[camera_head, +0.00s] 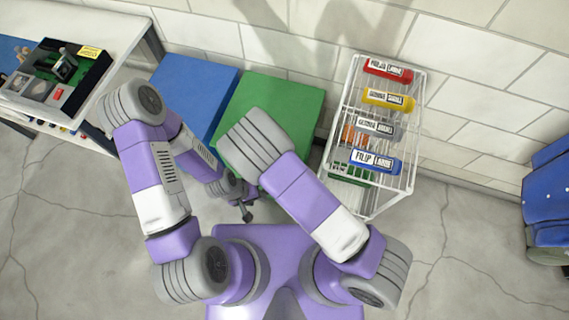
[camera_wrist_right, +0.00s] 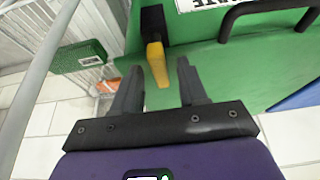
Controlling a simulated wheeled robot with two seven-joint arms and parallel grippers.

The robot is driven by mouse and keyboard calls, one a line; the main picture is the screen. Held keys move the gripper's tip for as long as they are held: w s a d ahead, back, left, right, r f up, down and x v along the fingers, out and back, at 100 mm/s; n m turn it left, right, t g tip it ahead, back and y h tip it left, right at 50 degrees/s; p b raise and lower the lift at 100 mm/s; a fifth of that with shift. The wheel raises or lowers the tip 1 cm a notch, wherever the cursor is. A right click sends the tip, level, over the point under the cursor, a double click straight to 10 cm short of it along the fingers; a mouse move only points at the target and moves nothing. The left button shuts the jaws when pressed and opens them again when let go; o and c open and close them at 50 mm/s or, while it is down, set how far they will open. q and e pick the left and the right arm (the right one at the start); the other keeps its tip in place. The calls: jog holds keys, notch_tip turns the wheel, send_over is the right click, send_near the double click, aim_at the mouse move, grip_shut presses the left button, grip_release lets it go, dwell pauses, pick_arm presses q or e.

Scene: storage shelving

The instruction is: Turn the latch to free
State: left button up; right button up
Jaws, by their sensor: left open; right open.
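The latch (camera_wrist_right: 156,64) shows in the right wrist view as a yellow lever hanging down from a black mount on the front of a green cabinet (camera_wrist_right: 220,75). My right gripper (camera_wrist_right: 157,90) is open, with one finger on each side of the lever's lower end in the picture. I see no clear contact with it. The green cabinet also shows from above in the head view (camera_head: 290,105), where my right arm hides the latch and right gripper. My left gripper (camera_head: 246,211) is open and empty, low in front of the cabinets.
A blue cabinet (camera_head: 205,82) stands left of the green one. A white wire rack (camera_head: 414,150) with colored labelled items stands close on its right. A black handle (camera_wrist_right: 268,12) juts from the green front. A white table with a black tray (camera_head: 93,80) is far left.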

grip_shut()
jog(key=shift+n, duration=0.4)
jog(key=n+y+b, duration=0.1)
jog(key=n, duration=0.1)
jog(key=shift+a+n, duration=0.15)
jog(key=shift+n, duration=0.25)
jog(key=n+y, duration=0.1)
jog(key=n+b, duration=0.1)
jog(key=n, duration=0.1)
jog(key=n+y, duration=0.1)
jog(key=n, duration=0.1)
jog(key=shift+a+y+b, duration=0.25)
jog(key=shift+y+b, duration=0.05)
jog(key=shift+b, duration=0.05)
jog(key=n+g+y+b, duration=0.1)
jog(key=n, duration=0.3)
jog(key=shift+s+a, duration=0.1)
jog(key=shift+a, duration=0.05)
jog(key=shift+s+a+n+g+y, duration=0.1)
jog(key=shift+n+g+y, duration=0.15)
jog(key=shift+n, duration=0.7)
jog(key=shift+s+a+n+g+y, duration=0.15)
jog(key=shift+n+g, duration=0.2)
jog(key=shift+n, duration=0.6)
jog(key=shift+d, duration=0.1)
